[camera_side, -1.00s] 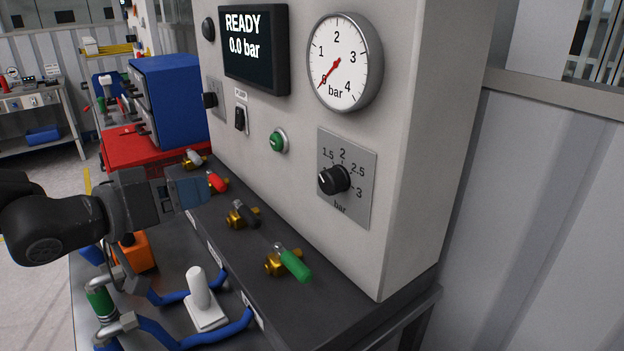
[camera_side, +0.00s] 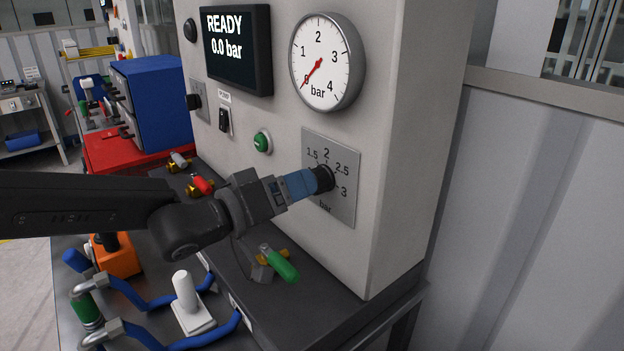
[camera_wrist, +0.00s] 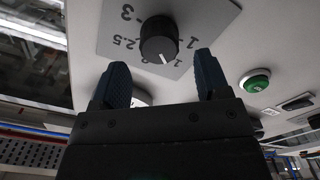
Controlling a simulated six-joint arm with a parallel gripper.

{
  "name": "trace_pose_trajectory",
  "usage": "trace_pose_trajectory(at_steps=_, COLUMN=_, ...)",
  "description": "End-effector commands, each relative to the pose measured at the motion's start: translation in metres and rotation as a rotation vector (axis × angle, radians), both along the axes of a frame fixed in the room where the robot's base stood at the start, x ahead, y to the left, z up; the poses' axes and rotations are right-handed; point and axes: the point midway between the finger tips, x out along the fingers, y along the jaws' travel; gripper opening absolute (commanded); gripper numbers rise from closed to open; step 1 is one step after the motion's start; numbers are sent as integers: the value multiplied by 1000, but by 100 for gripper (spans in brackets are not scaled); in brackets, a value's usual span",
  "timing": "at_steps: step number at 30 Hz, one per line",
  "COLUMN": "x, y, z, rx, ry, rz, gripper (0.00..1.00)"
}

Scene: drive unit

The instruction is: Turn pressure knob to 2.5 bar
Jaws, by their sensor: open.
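The black pressure knob (camera_side: 325,178) sits on a grey scale plate (camera_side: 345,200) on the cabinet front, with 1.5, 2, 2.5 and 3 legible. My gripper (camera_side: 306,183) is right at the knob from the left in the side view, its blue fingers partly covering it. In the wrist view the knob (camera_wrist: 159,40) lies beyond and between the two open fingertips (camera_wrist: 162,80), apart from both. Its white pointer line faces lower right there; the exact mark it meets is unclear. The display (camera_side: 236,48) reads READY 0.0 bar. The gauge (camera_side: 325,62) needle points lower left.
A green button (camera_side: 262,142) and a black switch (camera_side: 224,121) are left of the plate. Below my gripper, a valve with a green handle (camera_side: 280,264) sits on the dark ledge. The wall right of the plate is clear.

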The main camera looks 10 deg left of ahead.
Motion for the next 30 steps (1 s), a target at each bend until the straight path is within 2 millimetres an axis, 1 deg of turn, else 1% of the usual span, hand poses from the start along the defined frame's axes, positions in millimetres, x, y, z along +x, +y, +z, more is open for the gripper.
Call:
trace_pose_trajectory(at_steps=3, x=12, y=-13, z=-1, rx=-1, ry=-1, rz=1, gripper=69)
trace_pose_trajectory(at_steps=10, x=27, y=-27, z=0, rx=0, ry=0, rz=-1, gripper=69)
trace_pose_trajectory(at_steps=15, x=30, y=-31, z=0, rx=1, ry=-1, rz=0, gripper=69)
trace_pose_trajectory(at_steps=23, x=31, y=-31, z=0, rx=0, ry=0, rz=0, gripper=69)
trace_pose_trajectory(at_steps=30, x=31, y=-31, z=0, rx=-1, ry=-1, rz=1, gripper=46)
